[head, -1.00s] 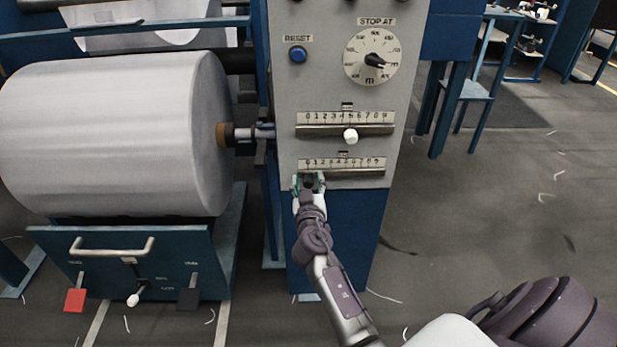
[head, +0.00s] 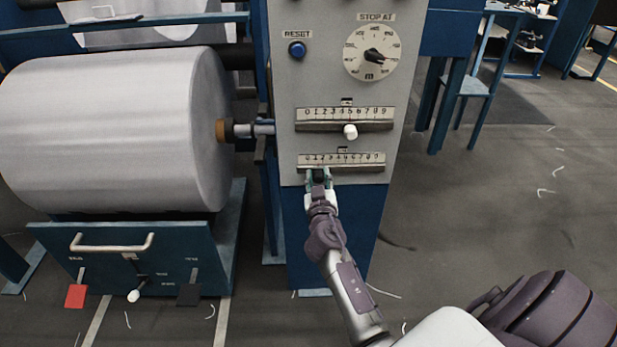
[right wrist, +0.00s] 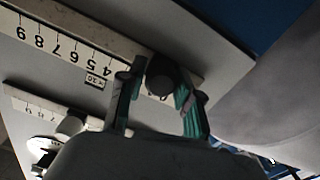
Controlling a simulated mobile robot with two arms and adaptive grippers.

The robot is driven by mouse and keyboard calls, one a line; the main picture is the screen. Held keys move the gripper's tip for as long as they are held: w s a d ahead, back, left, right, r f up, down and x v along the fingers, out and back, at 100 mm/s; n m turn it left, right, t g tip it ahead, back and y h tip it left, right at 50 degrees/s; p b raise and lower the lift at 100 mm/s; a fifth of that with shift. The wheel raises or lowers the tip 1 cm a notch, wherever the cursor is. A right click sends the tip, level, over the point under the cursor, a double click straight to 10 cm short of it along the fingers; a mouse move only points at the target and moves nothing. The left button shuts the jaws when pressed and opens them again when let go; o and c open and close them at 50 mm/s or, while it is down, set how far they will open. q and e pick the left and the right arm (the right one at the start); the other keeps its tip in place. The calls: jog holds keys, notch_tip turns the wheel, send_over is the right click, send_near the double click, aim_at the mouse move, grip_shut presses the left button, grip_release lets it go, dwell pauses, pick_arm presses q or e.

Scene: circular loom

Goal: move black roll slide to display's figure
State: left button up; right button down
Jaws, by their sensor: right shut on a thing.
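The lower slide scale (head: 360,161), marked 0 to 9, is on the grey control panel (head: 285,110). The black roll slide is a dark round knob (right wrist: 163,76) on its bar. My right gripper (head: 318,178) is shut on this knob, with one finger on each side of it in the right wrist view (right wrist: 158,95). The knob stands near the low end of the scale, around 1 to 2; the fingers hide the exact mark. No display with a figure can be made out. My left gripper is not in view.
Above is another slide scale with a white knob (head: 350,132) near 5. Higher up are a blue reset button (head: 297,50) and the STOP AT dial (head: 371,54). A big white roll (head: 110,130) stands left of the panel. Open floor lies to the right.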

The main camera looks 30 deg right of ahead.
jog(key=shift+s+d, duration=0.35)
jog(key=shift+d, duration=0.25)
jog(key=c, duration=0.9)
grip_release()
jog(key=shift+o, duration=0.2)
jog(key=shift+a, duration=0.1)
jog(key=shift+s+a+f, duration=0.1)
jog(key=shift+s+a, duration=0.15)
jog(key=shift+s, duration=0.1)
jog(key=v, duration=0.6)
jog(key=shift+s, duration=0.25)
jog(key=shift+a, duration=0.1)
